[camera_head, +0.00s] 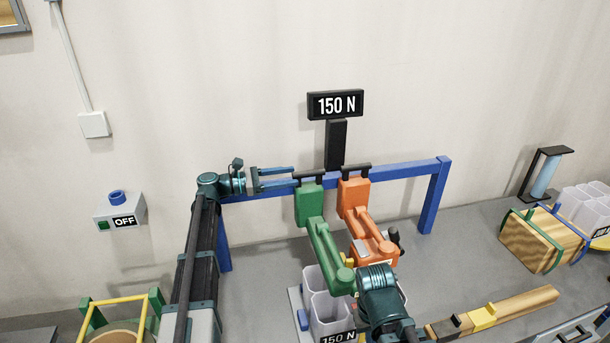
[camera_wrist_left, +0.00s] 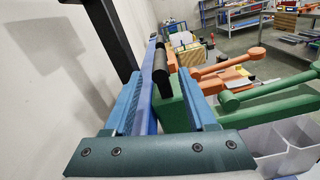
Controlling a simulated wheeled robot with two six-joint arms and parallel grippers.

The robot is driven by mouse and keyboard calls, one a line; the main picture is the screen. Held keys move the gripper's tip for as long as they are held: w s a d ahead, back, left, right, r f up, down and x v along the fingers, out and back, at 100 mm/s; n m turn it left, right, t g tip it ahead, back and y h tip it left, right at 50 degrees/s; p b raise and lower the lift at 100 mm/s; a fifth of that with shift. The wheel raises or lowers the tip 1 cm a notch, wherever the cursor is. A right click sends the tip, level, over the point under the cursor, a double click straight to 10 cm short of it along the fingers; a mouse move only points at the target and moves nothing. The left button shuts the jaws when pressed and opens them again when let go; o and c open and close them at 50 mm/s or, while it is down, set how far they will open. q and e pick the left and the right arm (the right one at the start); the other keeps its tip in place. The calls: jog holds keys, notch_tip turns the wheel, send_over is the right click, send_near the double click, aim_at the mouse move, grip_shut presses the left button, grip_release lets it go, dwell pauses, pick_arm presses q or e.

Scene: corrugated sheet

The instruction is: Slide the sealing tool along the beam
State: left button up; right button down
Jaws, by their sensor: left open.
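A blue beam (camera_head: 405,171) on posts carries two hanging tools: a green one (camera_head: 309,205) on the left and an orange one (camera_head: 354,197) on the right. Each has a black bar on top and a long arm below. I cannot tell which one is the sealing tool. My left gripper (camera_head: 294,176) is open at the green tool's left side, level with its top. In the left wrist view the open jaws (camera_wrist_left: 160,77) have the beam (camera_wrist_left: 144,112) and part of the green tool (camera_wrist_left: 174,105) between them. My right arm shows at the bottom, without a visible gripper.
A black display (camera_head: 336,105) reading 150 N stands behind the beam. Clear bins (camera_head: 328,310) stand below the tools. A wooden bar (camera_head: 520,305) with yellow and black blocks lies at front right, and a strapped wooden block (camera_head: 541,238) behind it. An OFF switch box (camera_head: 120,212) is on the left wall.

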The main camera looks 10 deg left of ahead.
pick_arm(q)
jog(key=shift+v, duration=2.05)
